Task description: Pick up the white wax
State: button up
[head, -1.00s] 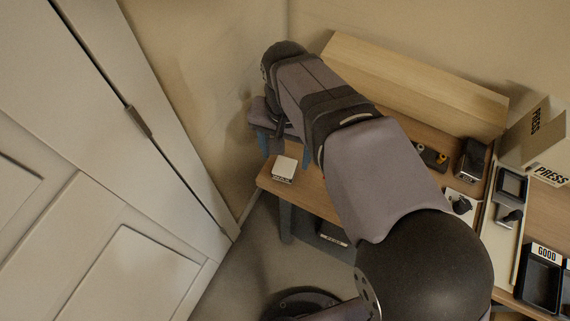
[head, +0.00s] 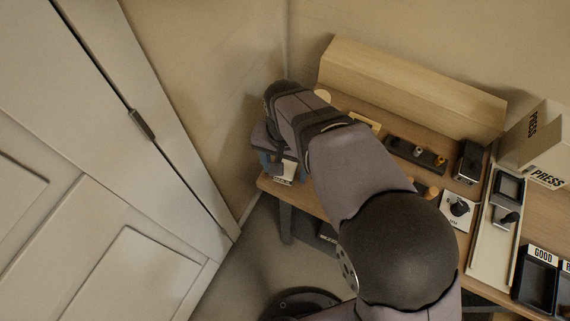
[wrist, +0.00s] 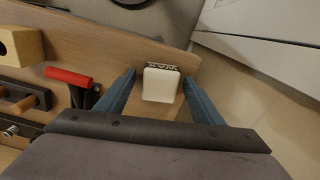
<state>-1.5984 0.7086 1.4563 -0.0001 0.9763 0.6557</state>
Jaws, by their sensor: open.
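The white wax (wrist: 161,84) is a small white block with a dark lettered label on its far side, lying near the edge of the wooden bench (wrist: 130,45). In the wrist view it sits between the two blue fingers of my gripper (wrist: 157,82), with a gap on each side. My gripper is open and holds nothing. In the head view my gripper (head: 279,163) is over the bench's left end, and the wax (head: 287,172) shows partly beside it. How high the fingers are above the bench is hard to tell.
A red-handled tool (wrist: 68,77) and a wooden block (wrist: 20,46) lie left of the gripper in the wrist view. A dark rack with knobs (head: 416,154), a black-dial device (head: 459,208) and a GOOD tray (head: 539,280) are farther right. A white door (head: 90,180) stands at left.

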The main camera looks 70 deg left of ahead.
aim_at(286, 168)
jog(key=c, duration=1.2)
jog(key=shift+r, duration=0.15)
notch_tip(286, 168, up, 10)
jog(key=shift+f+b, duration=0.1)
jog(key=shift+b, duration=0.3)
jog(key=shift+o, duration=0.9)
jog(key=shift+w, duration=0.1)
